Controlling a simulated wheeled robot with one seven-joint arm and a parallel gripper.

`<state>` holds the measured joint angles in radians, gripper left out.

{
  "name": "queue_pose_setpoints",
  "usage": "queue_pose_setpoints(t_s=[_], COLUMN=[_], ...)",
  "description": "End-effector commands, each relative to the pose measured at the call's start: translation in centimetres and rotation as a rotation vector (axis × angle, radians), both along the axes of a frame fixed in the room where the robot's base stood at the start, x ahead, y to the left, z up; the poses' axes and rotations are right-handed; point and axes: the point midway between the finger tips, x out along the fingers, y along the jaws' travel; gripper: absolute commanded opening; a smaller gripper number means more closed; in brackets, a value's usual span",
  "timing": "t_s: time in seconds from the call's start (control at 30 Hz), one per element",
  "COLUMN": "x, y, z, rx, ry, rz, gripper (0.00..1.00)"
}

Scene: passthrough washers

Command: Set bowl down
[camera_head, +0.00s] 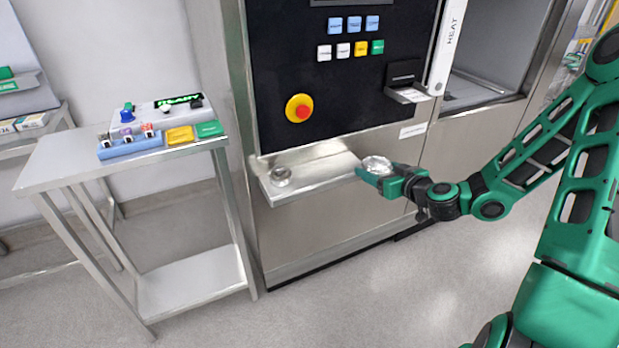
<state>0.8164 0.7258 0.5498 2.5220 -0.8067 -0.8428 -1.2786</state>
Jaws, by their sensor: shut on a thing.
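A shiny metal bowl (377,163) is at the tip of my gripper (368,172). My gripper is shut on it, at the right end of the steel shelf (322,172) on the front of the washer. I cannot tell whether the bowl touches the shelf or is held just above it. A second small round metal piece (281,176) sits on the left part of the same shelf. The fingertips are partly hidden by the bowl and too small to see clearly.
The washer's black control panel (345,80) with a red emergency button (299,108) rises behind the shelf. A steel side table (70,167) at the left carries a blue rack (130,146) and yellow and green pads. The middle of the shelf is clear.

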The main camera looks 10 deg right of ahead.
Motion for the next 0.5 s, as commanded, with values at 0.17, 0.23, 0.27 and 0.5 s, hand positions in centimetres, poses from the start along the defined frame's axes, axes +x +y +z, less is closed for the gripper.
queue_pose_setpoints(t_s=[0.17,0.23,0.27,0.5], x=[0.0,0.0,0.1,1.2], y=[-0.9,-0.9,-0.8,1.1], z=[0.0,0.0,0.0,-0.1], rx=[0.001,-0.001,-0.002,-0.018], ry=[0.000,0.002,0.003,0.024], rz=[-0.012,-0.011,-0.010,0.007], gripper=[0.43,0.43,0.43,0.43])
